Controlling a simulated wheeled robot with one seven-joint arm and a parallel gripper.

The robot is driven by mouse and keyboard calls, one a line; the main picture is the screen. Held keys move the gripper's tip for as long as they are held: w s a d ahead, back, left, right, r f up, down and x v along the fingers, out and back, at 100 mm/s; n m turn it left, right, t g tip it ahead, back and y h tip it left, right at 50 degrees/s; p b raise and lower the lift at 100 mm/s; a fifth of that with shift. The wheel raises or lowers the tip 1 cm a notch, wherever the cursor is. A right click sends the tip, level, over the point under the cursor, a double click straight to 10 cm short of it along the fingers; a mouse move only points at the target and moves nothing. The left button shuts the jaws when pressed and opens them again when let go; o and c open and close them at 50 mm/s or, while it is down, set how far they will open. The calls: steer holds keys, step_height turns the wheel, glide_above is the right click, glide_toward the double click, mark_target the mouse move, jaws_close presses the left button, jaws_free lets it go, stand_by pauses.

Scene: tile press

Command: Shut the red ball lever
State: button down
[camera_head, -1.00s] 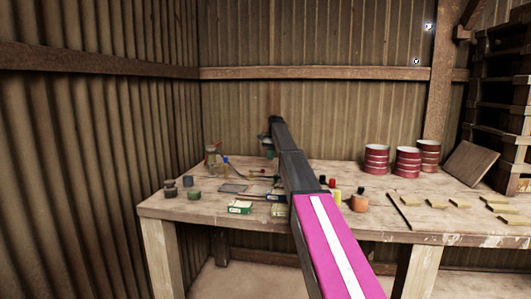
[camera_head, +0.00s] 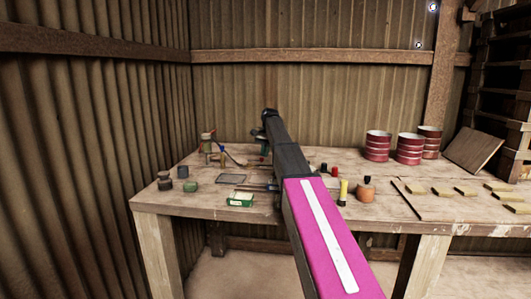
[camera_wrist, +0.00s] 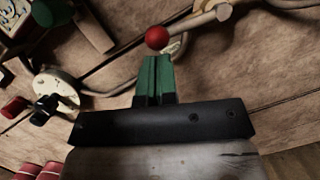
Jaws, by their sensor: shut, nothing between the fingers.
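The red ball (camera_wrist: 157,38) shows in the wrist view just beyond the tips of my gripper (camera_wrist: 155,60). A pale metal rod (camera_wrist: 205,19) runs from near the ball toward the upper right. My gripper has green fingers lying side by side, closed with nothing between them. The ball overlaps the picture just past the fingertips; whether they touch it I cannot tell. In the head view my arm covers most of the gripper and the ball cannot be made out.
The wooden workbench (camera_head: 160,203) carries a green box (camera_head: 240,200), red-banded tins (camera_head: 410,150) and an orange pot (camera_head: 366,190). Several yellowish blocks (camera_head: 466,191) lie at the right. Corrugated walls close in the left and back. A round white disc (camera_wrist: 57,87) is left of my gripper.

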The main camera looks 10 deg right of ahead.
steer(key=shift+s+m+y, duration=0.3)
steer(key=shift+s+m, duration=0.15)
steer(key=shift+m, duration=0.75)
steer(key=shift+s+a+m+t, duration=0.1)
steer(key=shift+s+m+t, duration=0.2)
steer(key=shift+m, duration=0.3)
steer(key=shift+s+a+m+t+y, duration=0.2)
steer(key=shift+s+m, duration=0.2)
steer(key=shift+m, duration=0.2)
steer(key=shift+s+a+m+t+y, duration=0.1)
steer(key=shift+s+m+t, duration=0.1)
steer(key=shift+s+m, duration=0.3)
steer(key=s+m, duration=0.1)
steer(key=a+m+t, duration=0.1)
steer(key=m, duration=0.1)
steer(key=shift+s+a+m, duration=0.15)
steer(key=shift+s+m, duration=0.15)
steer(key=shift+s, duration=0.05)
steer(key=a+m, duration=0.1)
steer(key=m, duration=0.1)
steer(key=s+a+m+t, duration=0.1)
steer(key=shift+s+m, duration=0.2)
steer(key=shift+m, duration=0.2)
steer(key=shift+s+a+m, duration=0.25)
steer(key=shift+a+m, duration=0.15)
steer(key=shift+a, duration=0.25)
steer(key=shift+a+m+t, duration=0.3)
steer(key=shift+a+m, duration=0.05)
steer(key=shift+m, duration=0.25)
steer(key=shift+a, duration=0.45)
